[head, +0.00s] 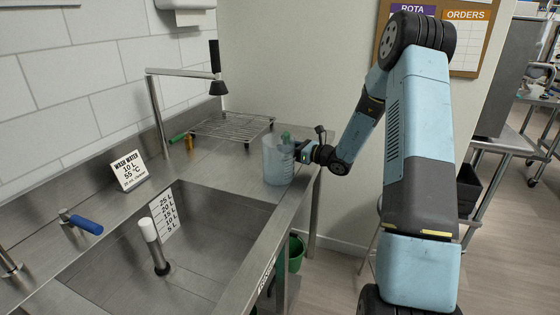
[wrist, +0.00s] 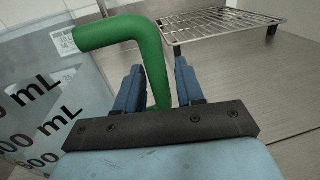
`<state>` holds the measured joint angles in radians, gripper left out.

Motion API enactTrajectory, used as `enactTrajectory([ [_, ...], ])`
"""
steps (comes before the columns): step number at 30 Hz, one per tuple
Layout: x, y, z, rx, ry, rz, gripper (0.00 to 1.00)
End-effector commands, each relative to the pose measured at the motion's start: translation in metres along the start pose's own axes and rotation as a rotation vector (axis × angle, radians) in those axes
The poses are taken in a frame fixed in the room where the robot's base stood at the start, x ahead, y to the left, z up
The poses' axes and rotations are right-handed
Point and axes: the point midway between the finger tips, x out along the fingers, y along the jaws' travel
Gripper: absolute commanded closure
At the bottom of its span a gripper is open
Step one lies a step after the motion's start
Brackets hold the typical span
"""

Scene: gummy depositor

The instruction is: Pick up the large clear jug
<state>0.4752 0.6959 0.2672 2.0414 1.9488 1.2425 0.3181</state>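The large clear jug (head: 278,162) stands upright on the steel counter at the right end of the sink, near the front edge. In the wrist view its clear wall with black mL markings (wrist: 35,115) fills the left side. Its green handle (wrist: 125,32) bends down between my fingers. My gripper (head: 303,150) is at the jug's right side. In the wrist view my gripper (wrist: 158,82) is open, with one blue finger on each side of the handle's upright part. A gap shows between the right finger and the handle. The handle's lower end is hidden behind the gripper.
A wire rack (head: 232,127) stands on the counter behind the jug. The sink basin (head: 205,235) lies left of it, with a tap (head: 180,72) above. A wash-water sign (head: 128,170) stands at the back left. A green bucket (head: 296,253) is below the counter.

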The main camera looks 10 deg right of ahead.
Motion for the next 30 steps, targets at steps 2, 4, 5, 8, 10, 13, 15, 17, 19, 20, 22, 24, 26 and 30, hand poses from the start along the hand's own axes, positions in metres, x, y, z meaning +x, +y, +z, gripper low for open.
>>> enactTrajectory([
  [2, -0.0002, -0.0001, 0.0001, 0.000, 0.000, 0.000, 0.71],
  [4, -0.0003, -0.0001, 0.0000, 0.000, 0.000, 0.000, 0.77],
  [5, -0.0003, -0.0001, 0.0000, 0.000, 0.000, 0.000, 0.80],
  [8, -0.0004, -0.0003, 0.0001, 0.000, 0.000, 0.000, 0.90],
  [10, -0.0005, -0.0003, 0.0000, 0.000, 0.000, -0.001, 0.96],
  [13, -0.0006, -0.0004, 0.0001, 0.000, 0.000, -0.001, 1.00],
  [15, -0.0007, -0.0005, 0.0001, 0.000, 0.000, -0.001, 1.00],
  [17, -0.0008, -0.0006, 0.0001, 0.000, 0.000, -0.001, 1.00],
  [19, -0.0014, -0.0011, 0.0001, 0.000, 0.000, -0.002, 1.00],
  [20, -0.0015, -0.0013, 0.0001, 0.000, 0.000, -0.002, 1.00],
  [22, -0.0016, -0.0013, 0.0001, 0.000, 0.000, -0.002, 1.00],
  [24, -0.0014, -0.0013, 0.0006, 0.000, -0.001, -0.002, 1.00],
  [26, -0.0014, -0.0013, 0.0006, 0.000, -0.001, -0.002, 1.00],
  [30, -0.0013, -0.0012, 0.0019, -0.001, -0.001, -0.002, 1.00],
])
